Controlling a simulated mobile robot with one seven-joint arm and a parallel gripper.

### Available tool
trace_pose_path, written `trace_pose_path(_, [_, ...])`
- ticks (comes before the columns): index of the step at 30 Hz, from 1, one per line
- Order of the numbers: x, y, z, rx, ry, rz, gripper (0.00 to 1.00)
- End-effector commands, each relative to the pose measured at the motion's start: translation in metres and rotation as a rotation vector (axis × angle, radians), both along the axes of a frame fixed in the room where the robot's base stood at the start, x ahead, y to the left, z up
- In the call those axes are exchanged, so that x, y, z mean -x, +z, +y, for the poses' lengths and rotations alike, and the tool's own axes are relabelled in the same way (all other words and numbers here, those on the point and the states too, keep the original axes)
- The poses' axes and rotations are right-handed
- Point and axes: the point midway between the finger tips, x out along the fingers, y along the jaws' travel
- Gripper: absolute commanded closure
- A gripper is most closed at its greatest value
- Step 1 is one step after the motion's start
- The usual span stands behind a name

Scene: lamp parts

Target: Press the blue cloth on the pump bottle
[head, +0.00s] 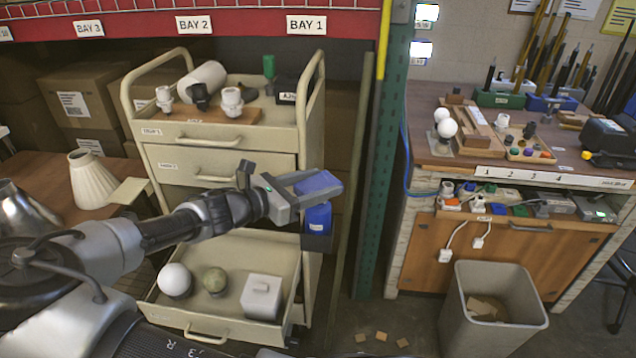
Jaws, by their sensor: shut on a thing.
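My gripper (326,190) reaches out over the right side of the beige cart. It is shut on the blue cloth (314,181), which shows as a folded blue piece between the fingers. The pump bottle (318,221) is blue with a small pale label. It stands upright in a dark holder on the cart's right side, directly below the fingers in the picture. Its top and pump are hidden behind the gripper. I cannot tell whether the cloth touches the bottle.
The cart (217,158) has an open lower drawer (240,268) with two balls and a white box. A lampshade (96,180) stands on the left table. A grey bin (494,300) and a workbench are at the right. A green post (385,150) stands right of the bottle.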

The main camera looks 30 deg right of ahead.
Motion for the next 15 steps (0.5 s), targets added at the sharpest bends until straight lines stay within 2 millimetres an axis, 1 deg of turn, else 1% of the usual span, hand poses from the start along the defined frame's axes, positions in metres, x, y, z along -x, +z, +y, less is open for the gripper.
trace_pose_path(15, [0.0000, -0.0066, 0.0000, 0.000, 0.000, 0.001, 0.67])
